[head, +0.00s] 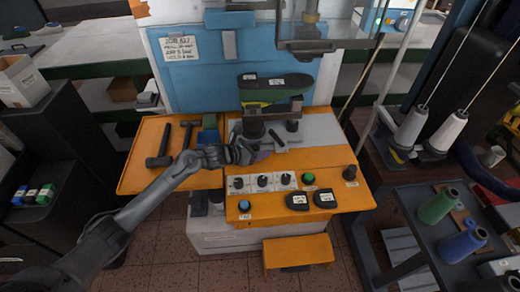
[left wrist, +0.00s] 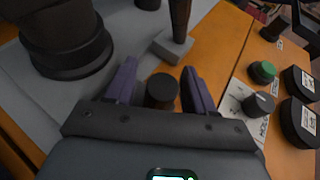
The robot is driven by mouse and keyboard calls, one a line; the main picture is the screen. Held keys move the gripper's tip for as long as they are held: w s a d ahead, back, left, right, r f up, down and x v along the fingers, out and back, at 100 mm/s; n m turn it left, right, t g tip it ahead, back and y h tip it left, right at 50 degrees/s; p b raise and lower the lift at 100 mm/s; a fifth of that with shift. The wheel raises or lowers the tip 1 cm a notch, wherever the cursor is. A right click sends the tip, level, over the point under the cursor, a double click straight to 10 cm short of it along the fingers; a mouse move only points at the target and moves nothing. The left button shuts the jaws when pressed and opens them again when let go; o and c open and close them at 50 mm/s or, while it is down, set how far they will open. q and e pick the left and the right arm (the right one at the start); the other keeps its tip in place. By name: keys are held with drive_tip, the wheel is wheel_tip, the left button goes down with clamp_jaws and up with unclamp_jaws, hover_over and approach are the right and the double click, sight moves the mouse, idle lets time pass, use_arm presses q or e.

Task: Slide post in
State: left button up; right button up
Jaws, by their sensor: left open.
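My left gripper (head: 256,153) is over the grey plate of the orange bench, in front of the shoe-last stand. In the left wrist view its two purple fingers (left wrist: 162,88) are open. A short black round post or knob (left wrist: 161,92) stands between them, with a small gap on each side. A thick black stand column (left wrist: 66,45) is at the upper left; the column (head: 254,122) also shows in the head view, below a dark-and-green shoe last (head: 266,90). A dark tapered handle on a grey block (left wrist: 172,47) is just beyond the fingers. My right gripper is not seen.
A control strip with several black knobs (head: 262,181) and a green button (head: 308,178) lies to the front right of the gripper. Two black oval pads (head: 297,200) sit beside it. A hammer (head: 160,147) lies on the left part of the bench.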

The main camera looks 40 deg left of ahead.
use_arm(q)
drive_tip(key=shift+w, duration=0.2)
clamp_jaws()
idle(0.3)
drive_tip(key=shift+f, duration=0.1)
